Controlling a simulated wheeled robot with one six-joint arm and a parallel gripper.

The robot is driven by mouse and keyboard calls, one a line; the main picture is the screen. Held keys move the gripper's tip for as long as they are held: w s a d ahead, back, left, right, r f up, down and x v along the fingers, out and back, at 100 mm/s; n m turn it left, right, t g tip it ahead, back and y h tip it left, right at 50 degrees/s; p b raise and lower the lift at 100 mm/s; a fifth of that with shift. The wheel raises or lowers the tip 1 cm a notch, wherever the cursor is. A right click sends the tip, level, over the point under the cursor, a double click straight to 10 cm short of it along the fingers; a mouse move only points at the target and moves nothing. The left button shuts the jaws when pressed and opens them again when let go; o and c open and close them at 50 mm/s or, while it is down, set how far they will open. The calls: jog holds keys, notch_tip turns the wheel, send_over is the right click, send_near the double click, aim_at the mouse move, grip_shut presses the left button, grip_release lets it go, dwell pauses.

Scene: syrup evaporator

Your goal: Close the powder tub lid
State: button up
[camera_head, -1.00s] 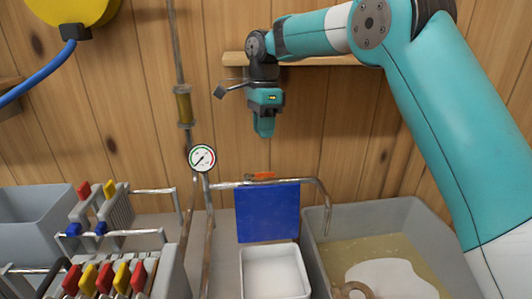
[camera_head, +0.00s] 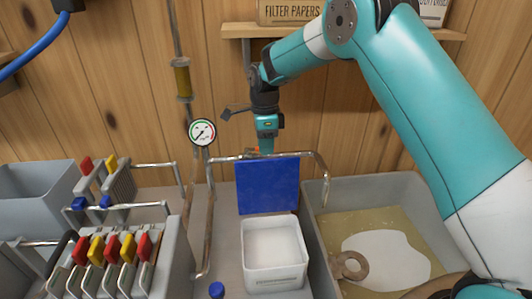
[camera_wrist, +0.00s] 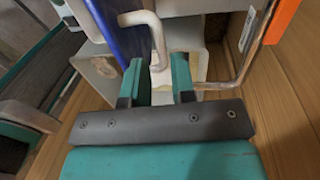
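The powder tub (camera_head: 273,272) is a white, square, open-topped container with white powder inside, at the lower middle of the head view. Its blue lid (camera_head: 267,188) stands upright at the tub's back edge, so the tub is open. My gripper (camera_head: 266,147) points down just behind the lid's top edge; a horizontal pipe partly hides its tips. In the wrist view, the fingers of my gripper (camera_wrist: 160,82) are apart with nothing clearly held between them. The blue lid (camera_wrist: 116,28) shows just beyond the fingers, to the left. I cannot tell whether they touch it.
A metal pipe (camera_head: 292,154) runs across above the lid and bends down at right. A pressure gauge (camera_head: 202,132) stands left of it. A grey sink (camera_head: 398,183) is at right, and a rack with coloured handles (camera_head: 158,270) at left. A wooden shelf (camera_head: 237,30) is above.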

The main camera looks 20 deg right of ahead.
aim_at(267, 183)
jog(key=shift+s+f, duration=0.15)
jog(key=shift+f, duration=0.65)
jog(key=shift+s+f, duration=0.1)
jog(key=shift+f, duration=0.65)
jog(key=shift+c, duration=0.2)
grip_shut()
jog(key=shift+a, duration=0.15)
